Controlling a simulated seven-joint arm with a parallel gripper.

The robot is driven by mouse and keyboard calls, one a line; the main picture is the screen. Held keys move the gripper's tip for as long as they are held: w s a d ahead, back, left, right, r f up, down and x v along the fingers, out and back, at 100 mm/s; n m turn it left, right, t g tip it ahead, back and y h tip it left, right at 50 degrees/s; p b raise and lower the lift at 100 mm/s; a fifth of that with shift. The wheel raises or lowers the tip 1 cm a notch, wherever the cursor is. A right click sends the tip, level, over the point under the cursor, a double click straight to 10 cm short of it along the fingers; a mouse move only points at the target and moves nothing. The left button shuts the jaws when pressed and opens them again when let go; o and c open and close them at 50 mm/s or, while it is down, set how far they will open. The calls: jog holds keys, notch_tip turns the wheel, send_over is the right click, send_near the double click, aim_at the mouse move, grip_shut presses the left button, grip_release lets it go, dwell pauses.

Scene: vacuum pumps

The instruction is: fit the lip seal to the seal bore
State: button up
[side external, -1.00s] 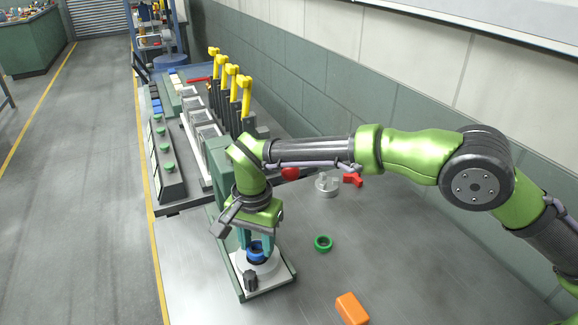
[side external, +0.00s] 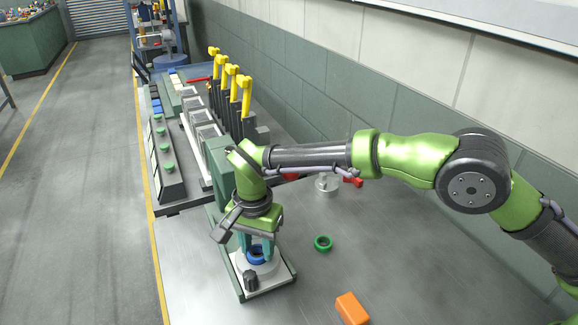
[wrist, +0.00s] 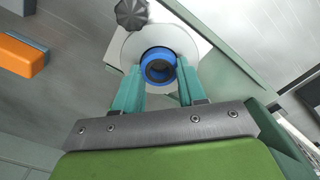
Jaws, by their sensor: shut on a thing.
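The blue ring (wrist: 159,52), which I take to be the lip seal, sits between the teal fingertips of my gripper (wrist: 158,78). It also shows in the side view (side external: 256,256). The fingers are shut on its two sides. The ring is over the middle of the pale round housing (wrist: 131,48) that I take to hold the seal bore; this also shows in the side view (side external: 271,267). The ring looks roughly centred and very low on the housing. The bore is hidden under it, so I cannot tell whether the ring is inside.
A dark knob (side external: 250,281) stands at the fixture's front corner. A green ring (side external: 323,243) and an orange block (side external: 351,309) lie on the bench to the right. A clear part (side external: 327,184) and a red part (side external: 353,181) are farther back. Yellow-handled tools (side external: 233,85) stand behind.

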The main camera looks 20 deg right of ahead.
dwell(0.3)
jog(key=o, duration=1.1)
jog(key=shift+f, duration=0.15)
jog(key=shift+r, duration=8.55)
